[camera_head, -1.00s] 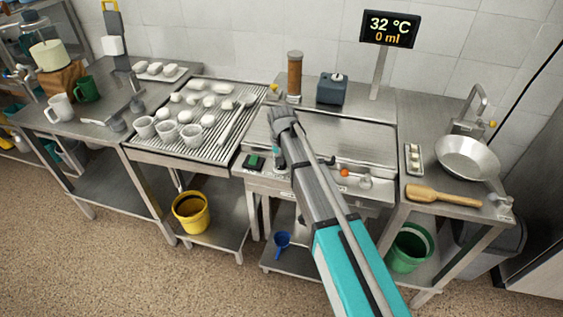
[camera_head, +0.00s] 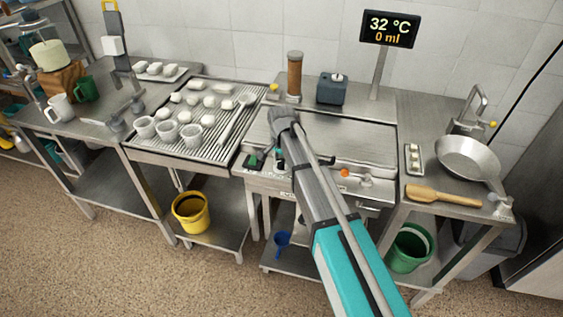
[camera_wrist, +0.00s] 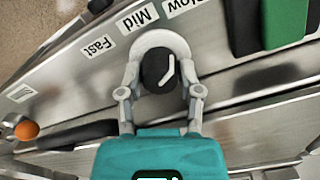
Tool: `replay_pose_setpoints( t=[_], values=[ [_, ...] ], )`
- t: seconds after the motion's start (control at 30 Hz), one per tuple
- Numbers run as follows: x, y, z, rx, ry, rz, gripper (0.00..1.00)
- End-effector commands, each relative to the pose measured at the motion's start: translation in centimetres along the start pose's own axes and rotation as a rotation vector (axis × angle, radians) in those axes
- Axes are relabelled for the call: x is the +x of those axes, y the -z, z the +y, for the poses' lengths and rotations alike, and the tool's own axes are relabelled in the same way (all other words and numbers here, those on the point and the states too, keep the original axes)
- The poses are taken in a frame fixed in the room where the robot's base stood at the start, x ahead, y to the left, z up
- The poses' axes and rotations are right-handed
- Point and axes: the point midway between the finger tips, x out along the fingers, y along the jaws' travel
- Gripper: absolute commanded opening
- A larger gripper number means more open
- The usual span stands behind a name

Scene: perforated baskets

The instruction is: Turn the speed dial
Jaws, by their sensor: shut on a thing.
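The speed dial (camera_wrist: 158,68) is a black round knob with a white mark, on the steel front panel in the wrist view. Its mark points to the upper side, roughly between the "Mid" label (camera_wrist: 137,20) and the partly cut-off "Slow" label (camera_wrist: 182,5). The "Fast" label (camera_wrist: 97,46) is to the left. My gripper (camera_wrist: 160,82) is shut on the dial, with a finger on either side of it. In the head view my gripper (camera_head: 279,154) is low at the front edge of the middle steel unit, and the dial is mostly hidden there.
A green and black block (camera_wrist: 275,22) lies close to the dial. An orange knob (camera_head: 344,173) is to the right on the front panel. A display (camera_head: 390,29) reads 32 °C and 0 ml. The steel top (camera_head: 345,140) behind my arm is bare.

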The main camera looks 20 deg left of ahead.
Motion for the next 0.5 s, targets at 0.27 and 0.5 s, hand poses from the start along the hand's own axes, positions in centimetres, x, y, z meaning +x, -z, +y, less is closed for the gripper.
replay_pose_setpoints(
  t=[0.27,0.5],
  values=[
    [0.02,-0.03,0.03,0.007,-0.001,-0.001,0.00],
    [0.01,-0.03,0.03,0.006,-0.001,0.000,0.71]
  ],
)
